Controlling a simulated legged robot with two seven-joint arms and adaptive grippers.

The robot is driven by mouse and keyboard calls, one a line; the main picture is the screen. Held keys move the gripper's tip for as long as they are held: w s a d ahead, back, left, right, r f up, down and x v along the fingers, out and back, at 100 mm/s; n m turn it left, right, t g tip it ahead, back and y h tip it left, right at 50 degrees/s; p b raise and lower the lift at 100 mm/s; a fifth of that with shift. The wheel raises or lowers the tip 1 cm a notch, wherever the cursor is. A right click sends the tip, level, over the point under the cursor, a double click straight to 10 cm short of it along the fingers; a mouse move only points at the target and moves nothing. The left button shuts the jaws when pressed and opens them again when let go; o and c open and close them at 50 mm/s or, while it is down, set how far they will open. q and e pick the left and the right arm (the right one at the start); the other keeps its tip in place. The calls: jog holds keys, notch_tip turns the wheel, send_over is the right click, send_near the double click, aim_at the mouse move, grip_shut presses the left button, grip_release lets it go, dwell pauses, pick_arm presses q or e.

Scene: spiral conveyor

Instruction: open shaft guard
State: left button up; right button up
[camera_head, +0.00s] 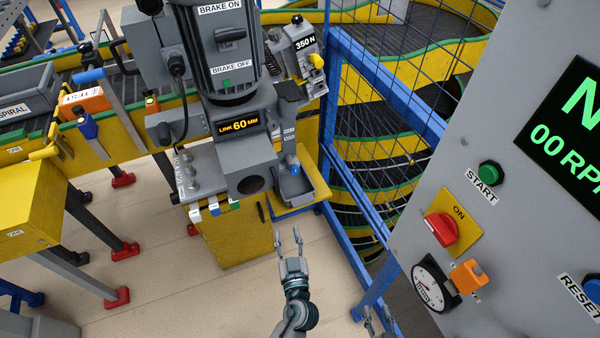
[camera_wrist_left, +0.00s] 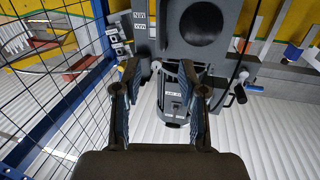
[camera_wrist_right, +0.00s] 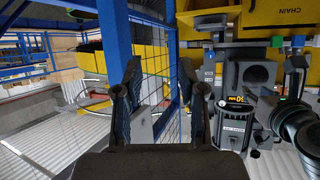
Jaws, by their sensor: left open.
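No part is labelled as a shaft guard, and I cannot tell which cover it is. The grey drive unit (camera_head: 222,68) carries a "LINK 60 MM" display (camera_head: 240,126). Below the display is a grey housing (camera_head: 235,168) with a dark round opening; the left wrist view shows this housing (camera_wrist_left: 166,28) from below. My left gripper (camera_head: 290,238) is open and empty, in front of and below the housing, apart from it. My right gripper (camera_head: 376,320) is at the bottom edge, partly cut off. In the right wrist view its fingers (camera_wrist_right: 162,95) are spread, with the mesh fence behind.
A blue-framed mesh fence (camera_head: 385,75) encloses the spiral conveyor (camera_head: 375,120). A grey control panel (camera_head: 450,180) with a green START button (camera_head: 489,173) and red switch (camera_head: 441,229) fills the right. A yellow box (camera_head: 30,210) stands left.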

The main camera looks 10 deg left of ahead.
pick_arm(q)
jog(key=r, duration=0.1)
send_near(278, 187)
jog(key=a+x, duration=0.1)
jog(key=x, duration=0.3)
jog(key=w, duration=0.5)
jog(key=shift+w+a+f, duration=0.1)
jog(key=shift+w+a, duration=0.05)
jog(key=shift+w+a+n, duration=0.3)
jog(key=shift+w+a, duration=0.25)
jog(key=shift+a, duration=0.15)
jog(key=shift+a+f, duration=0.1)
jog(key=shift+a, duration=0.15)
jog(key=shift+d, duration=0.15)
jog(key=c, duration=0.7)
jog(key=shift+d, duration=0.25)
grip_shut()
pick_arm(e)
jog(key=shift+w+d+r+t, duration=0.15)
jog(key=shift+r+t, duration=0.15)
jog(key=shift+r, duration=0.45)
